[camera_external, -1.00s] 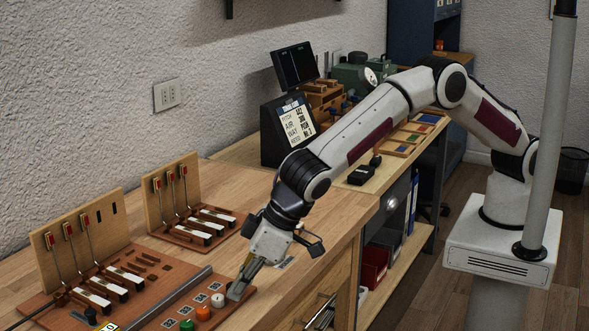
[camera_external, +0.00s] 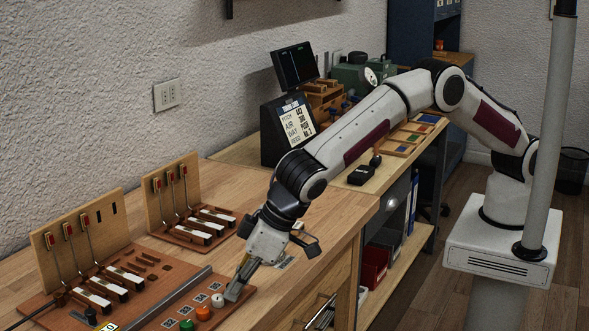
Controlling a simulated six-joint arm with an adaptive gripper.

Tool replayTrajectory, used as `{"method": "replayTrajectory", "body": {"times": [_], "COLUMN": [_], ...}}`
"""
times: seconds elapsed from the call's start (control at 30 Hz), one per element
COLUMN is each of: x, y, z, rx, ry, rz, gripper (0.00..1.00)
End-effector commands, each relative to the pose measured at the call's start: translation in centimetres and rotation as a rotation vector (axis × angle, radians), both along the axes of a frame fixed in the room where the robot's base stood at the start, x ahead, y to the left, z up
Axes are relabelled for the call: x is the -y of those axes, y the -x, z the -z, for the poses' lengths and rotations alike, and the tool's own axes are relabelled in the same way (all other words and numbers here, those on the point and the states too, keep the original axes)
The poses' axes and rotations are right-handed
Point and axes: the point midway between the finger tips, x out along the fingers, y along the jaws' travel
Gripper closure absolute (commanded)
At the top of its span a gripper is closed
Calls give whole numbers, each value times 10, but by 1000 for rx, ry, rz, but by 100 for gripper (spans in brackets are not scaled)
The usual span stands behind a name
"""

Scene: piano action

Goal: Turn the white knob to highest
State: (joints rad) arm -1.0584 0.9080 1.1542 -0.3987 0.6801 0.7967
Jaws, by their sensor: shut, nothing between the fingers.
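The fingertips are very close to the knob's right side. I cannot tell whether they touch it. The knob's pointer or setting is too small to read.
An orange knob (camera_external: 203,313) and a green knob (camera_external: 187,325) sit beside the white one. A long grey metal bar (camera_external: 175,297) runs behind them. Piano action models with white keys (camera_external: 100,295) stand at left.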

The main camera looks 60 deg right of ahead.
Motion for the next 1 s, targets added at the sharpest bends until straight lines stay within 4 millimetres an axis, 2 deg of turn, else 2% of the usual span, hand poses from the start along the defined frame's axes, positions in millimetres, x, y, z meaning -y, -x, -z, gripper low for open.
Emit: {"method": "replayTrajectory", "body": {"times": [1.0], "x": [-7], "y": [3], "z": [1], "rx": [0], "ry": [0], "rz": [-1], "gripper": [100]}}
